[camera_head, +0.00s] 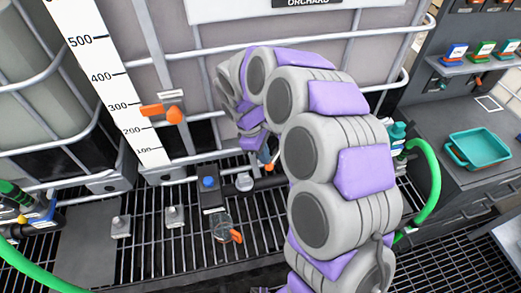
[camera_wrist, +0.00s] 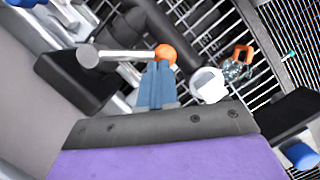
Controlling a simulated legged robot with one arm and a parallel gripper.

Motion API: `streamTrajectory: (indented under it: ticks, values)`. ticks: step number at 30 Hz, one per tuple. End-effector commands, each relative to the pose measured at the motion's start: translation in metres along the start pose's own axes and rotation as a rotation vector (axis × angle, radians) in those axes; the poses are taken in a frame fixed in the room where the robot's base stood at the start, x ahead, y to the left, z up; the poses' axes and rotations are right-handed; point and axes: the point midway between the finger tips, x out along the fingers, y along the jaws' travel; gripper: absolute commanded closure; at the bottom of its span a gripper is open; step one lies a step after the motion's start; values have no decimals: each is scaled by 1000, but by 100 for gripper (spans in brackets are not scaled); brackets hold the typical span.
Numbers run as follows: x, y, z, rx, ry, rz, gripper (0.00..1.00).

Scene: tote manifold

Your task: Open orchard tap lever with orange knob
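In the wrist view the lever is a pale metal bar (camera_wrist: 125,55) with a round grey end at left and an orange knob (camera_wrist: 165,53) at right. My gripper (camera_wrist: 160,65) has two slim blue-grey fingers close together, with only a thin seam between them. Their tips are right at the near side of the knob; I cannot tell whether they touch it. In the head view my gripper (camera_head: 265,155) is low in front of the tote labelled ORCHARD (camera_head: 303,3). There my arm hides most of the lever.
A black block with a blue knob (camera_head: 208,183), a white cap (camera_head: 245,181) and a clear jar with an orange handle (camera_head: 222,228) are by the grating. A green hose (camera_head: 430,175) and teal tray (camera_head: 480,148) are at right. Tote frame bars surround my arm.

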Motion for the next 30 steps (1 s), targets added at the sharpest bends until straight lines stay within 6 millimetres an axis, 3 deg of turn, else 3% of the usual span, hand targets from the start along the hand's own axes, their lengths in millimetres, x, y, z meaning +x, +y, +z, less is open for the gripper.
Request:
streamTrajectory:
  ticks: [6, 17, 30]
  values:
    - [5, -4, -8, -5, -7, -9, 100]
    - [8, -4, -2, -17, -3, -13, 100]
    - [10, -15, 26, -245, -7, 53, 100]
